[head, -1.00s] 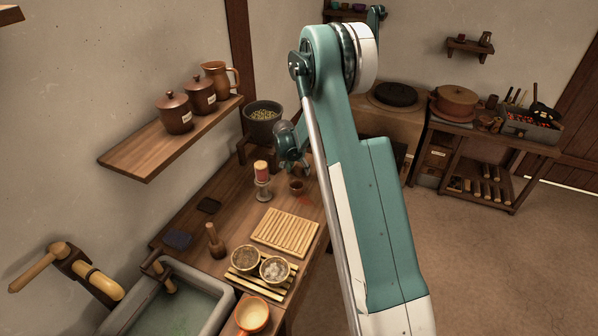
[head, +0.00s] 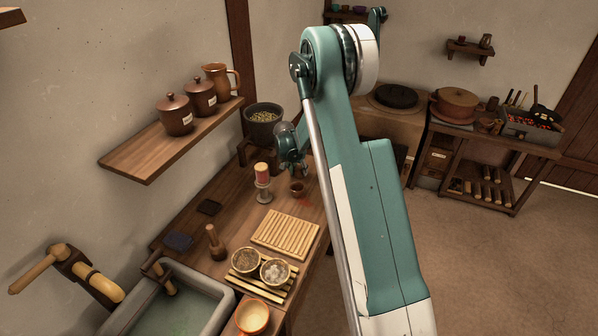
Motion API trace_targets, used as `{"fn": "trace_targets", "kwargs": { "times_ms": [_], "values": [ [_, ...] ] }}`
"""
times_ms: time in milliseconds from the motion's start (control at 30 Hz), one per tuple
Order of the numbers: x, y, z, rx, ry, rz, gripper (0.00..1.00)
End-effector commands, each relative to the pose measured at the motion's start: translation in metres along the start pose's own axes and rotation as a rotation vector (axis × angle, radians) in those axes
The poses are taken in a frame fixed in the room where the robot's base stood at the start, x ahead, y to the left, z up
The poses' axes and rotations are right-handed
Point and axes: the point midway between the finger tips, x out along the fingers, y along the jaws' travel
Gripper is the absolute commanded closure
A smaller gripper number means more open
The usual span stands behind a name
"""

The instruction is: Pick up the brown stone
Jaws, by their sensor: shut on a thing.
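My gripper (head: 293,160) is small in the head view, low over the back of the wooden worktop (head: 217,228), just in front of the dark bowl of grain. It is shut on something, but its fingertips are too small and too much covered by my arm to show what. I cannot make out a brown stone anywhere. A small brown cup-like vessel (head: 297,188) stands on the worktop just below the gripper, and I cannot tell whether they touch.
A slatted board (head: 285,234), two small bowls and a wooden pestle (head: 214,241) are nearer. A wall shelf (head: 165,148) with pots overhangs the left.

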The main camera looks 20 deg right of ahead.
Motion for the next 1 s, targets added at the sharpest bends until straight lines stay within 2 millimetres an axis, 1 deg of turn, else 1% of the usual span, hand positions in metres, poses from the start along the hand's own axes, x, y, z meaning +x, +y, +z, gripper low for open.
{"fn": "trace_targets", "kwargs": {
  "times_ms": [267, 500, 700, 833, 1000],
  "values": [
    [-0.023, 0.0, -0.009, 0.0, 0.0, 0.0, 0.87],
    [-0.056, 0.0, -0.023, 0.0, 0.0, 0.0, 0.87],
    [-0.079, 0.0, -0.033, 0.0, 0.0, 0.0, 0.87],
    [-0.087, 0.0, -0.036, 0.0, 0.0, 0.0, 0.87],
    [-0.09, 0.0, -0.037, 0.0, 0.0, 0.0, 0.87]
  ]
}}
